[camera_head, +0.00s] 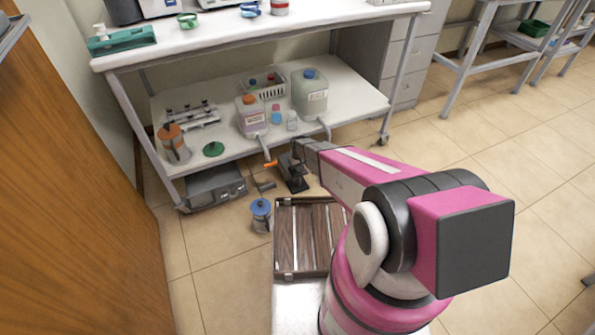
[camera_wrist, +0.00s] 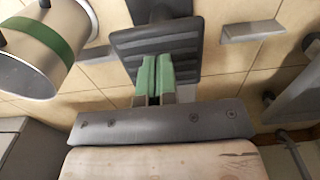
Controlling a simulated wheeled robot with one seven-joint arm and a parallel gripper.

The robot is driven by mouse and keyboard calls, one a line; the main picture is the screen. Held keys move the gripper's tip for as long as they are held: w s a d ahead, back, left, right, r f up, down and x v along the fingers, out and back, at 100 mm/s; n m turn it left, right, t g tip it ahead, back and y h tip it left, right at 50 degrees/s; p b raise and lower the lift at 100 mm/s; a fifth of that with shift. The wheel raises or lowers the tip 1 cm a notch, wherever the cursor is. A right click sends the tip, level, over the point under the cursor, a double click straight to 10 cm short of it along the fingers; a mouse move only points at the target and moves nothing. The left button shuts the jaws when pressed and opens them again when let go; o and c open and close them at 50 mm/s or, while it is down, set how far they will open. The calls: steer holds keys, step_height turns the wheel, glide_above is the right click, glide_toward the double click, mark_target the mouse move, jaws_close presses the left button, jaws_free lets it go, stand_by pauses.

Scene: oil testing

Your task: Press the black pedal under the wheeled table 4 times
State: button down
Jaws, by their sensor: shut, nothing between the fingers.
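The wheeled table (camera_head: 215,46) stands at the upper part of the head view, with a white top and a white lower shelf. The black pedal (camera_head: 293,180) is on the tiled floor by the front edge of the lower shelf. In the wrist view the ribbed black pedal (camera_wrist: 203,57) lies just past my fingertips. My gripper (camera_wrist: 154,75) is shut, with green-faced fingers together and nothing between them. The fingers overlap the pedal's near part; I cannot tell whether they touch it. In the head view my arm reaches to the pedal and hides part of it.
Jugs (camera_head: 310,95), an orange-topped container (camera_head: 172,145) and a tube rack crowd the lower shelf. A grey device (camera_head: 215,188) sits under it. A blue-lidded canister (camera_head: 261,213) stands left of the pedal. A brown door (camera_head: 90,190) is at left.

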steer(key=shift+f, duration=1.65)
steer(key=shift+r, duration=1.75)
steer(key=shift+f, duration=0.1)
steer(key=shift+f, duration=1.6)
steer(key=shift+r, duration=1.7)
steer(key=shift+f, duration=0.2)
